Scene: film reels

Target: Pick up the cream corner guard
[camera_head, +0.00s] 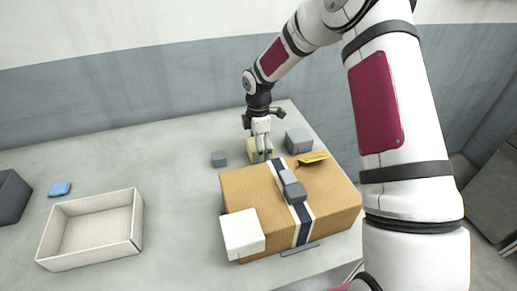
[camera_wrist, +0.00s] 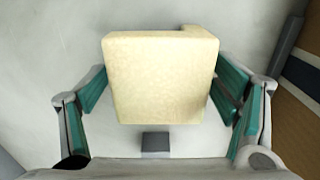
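The cream corner guard (camera_head: 251,151) stands on the table behind the cardboard box, partly hidden by my gripper in the head view. In the wrist view the cream corner guard (camera_wrist: 160,80) fills the middle, a pale yellow block with a small step at its upper right. My gripper (camera_head: 263,152) is low at the guard, pointing down. In the wrist view its teal-padded fingers (camera_wrist: 160,92) lie on the guard's left and right sides.
The cardboard box (camera_head: 335,205) with items on top stands close in front. An open cream tray (camera_head: 135,222) is at left, with clear table between.

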